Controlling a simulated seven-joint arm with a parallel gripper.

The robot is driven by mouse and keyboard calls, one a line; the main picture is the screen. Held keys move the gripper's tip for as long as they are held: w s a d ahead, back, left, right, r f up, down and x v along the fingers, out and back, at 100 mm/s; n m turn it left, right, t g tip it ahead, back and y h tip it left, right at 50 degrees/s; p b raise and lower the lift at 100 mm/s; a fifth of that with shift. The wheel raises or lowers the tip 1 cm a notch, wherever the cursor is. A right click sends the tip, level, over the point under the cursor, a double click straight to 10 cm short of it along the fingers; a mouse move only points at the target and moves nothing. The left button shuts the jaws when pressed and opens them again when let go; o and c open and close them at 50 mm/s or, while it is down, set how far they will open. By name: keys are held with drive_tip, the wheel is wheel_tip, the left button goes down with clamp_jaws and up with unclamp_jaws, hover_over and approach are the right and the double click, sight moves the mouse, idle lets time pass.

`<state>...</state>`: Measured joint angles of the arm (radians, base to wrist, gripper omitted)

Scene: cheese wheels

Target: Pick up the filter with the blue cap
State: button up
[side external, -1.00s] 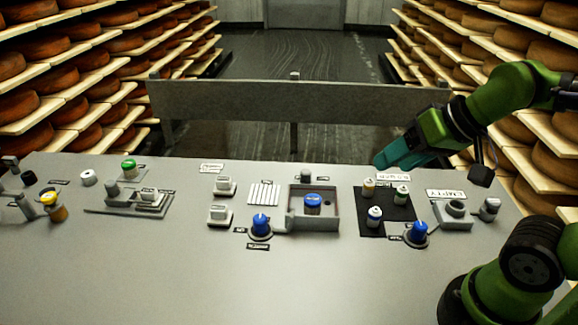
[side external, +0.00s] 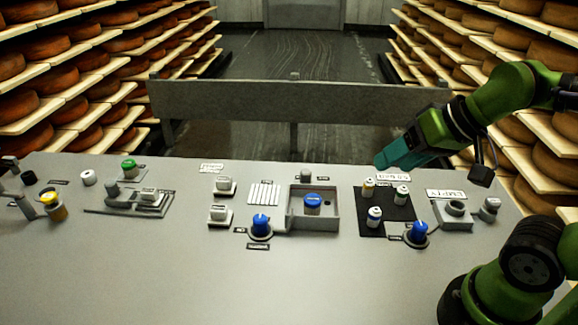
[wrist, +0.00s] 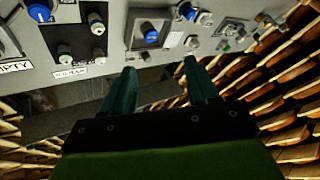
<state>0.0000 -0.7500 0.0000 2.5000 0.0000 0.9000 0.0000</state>
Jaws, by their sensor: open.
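A small white filter with blue on its upper part (side external: 374,216) stands upright at the front left of the black square mat (side external: 371,230). It also shows in the wrist view (wrist: 95,21), near the top edge. Two similar filters share the mat: one with a yellowish cap (side external: 368,187) behind it and one with a greenish cap (side external: 402,195) to the right. My gripper (side external: 380,163) is above and behind the mat, tilted down to the left, apart from the filters. In the wrist view its teal fingers (wrist: 159,66) are spread with nothing between them.
Blue knobs (side external: 260,225) (side external: 417,234) flank the mat area. A raised grey tray (side external: 332,222) holds a blue-topped piece (side external: 312,201). A grey holder (side external: 456,210) stands right of the mat. The grey panel's front (side external: 200,285) is clear. A rail (side external: 300,105) runs behind.

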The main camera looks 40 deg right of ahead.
drive_tip(key=shift+o, duration=1.3)
drive_tip(key=n+g+h, duration=0.2)
drive_tip(key=g, duration=0.5)
hover_over(313, 199)
wheel_tip(313, 199, down, 6)
drive_tip(key=f, duration=1.1)
drive_tip(key=shift+a+f, duration=0.3)
drive_tip(key=shift+a, duration=0.05)
drive_tip(key=shift+d+f, duration=0.2)
drive_tip(key=shift+f, duration=1.2)
drive_tip(key=shift+d+f, duration=0.15)
drive_tip(key=shift+f, duration=1.2)
